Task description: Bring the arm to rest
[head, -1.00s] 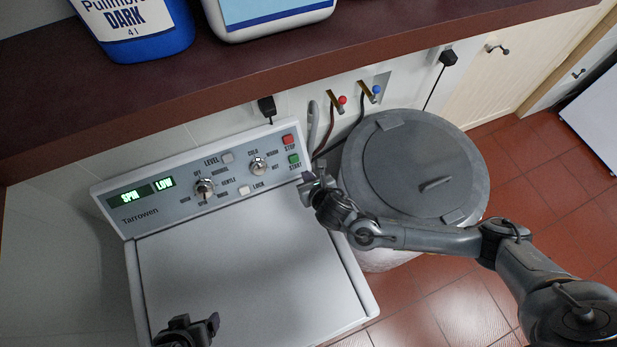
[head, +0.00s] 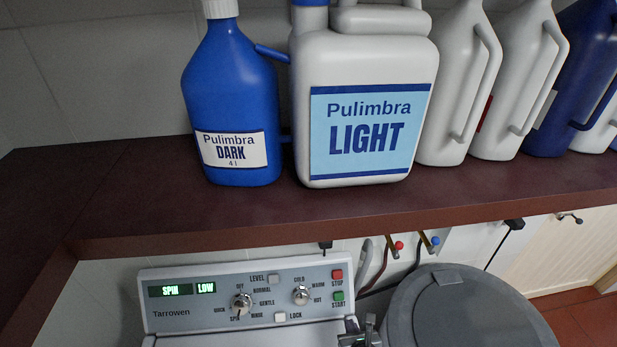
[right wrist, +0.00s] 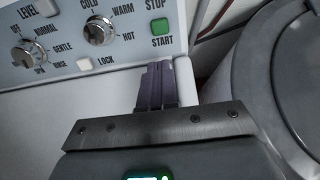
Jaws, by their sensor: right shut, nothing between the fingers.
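My right gripper (head: 359,330) shows at the bottom edge of the head view, in front of the right end of the washing machine's control panel (head: 250,293). In the right wrist view its two dark fingers (right wrist: 157,86) are together with nothing between them. They are just below the green START button (right wrist: 162,41), over the white machine top; I cannot tell whether they touch it. Most of the right arm is out of the head view. My left gripper is not in view now. The panel's display (head: 182,290) reads SPIN and LOW.
A dark red shelf (head: 120,215) crosses above the machine. It holds a blue DARK bottle (head: 232,110), a white LIGHT jug (head: 365,100) and several other jugs. A grey lidded bin (head: 455,310) stands right of the machine. Taps (head: 398,246) are on the wall behind.

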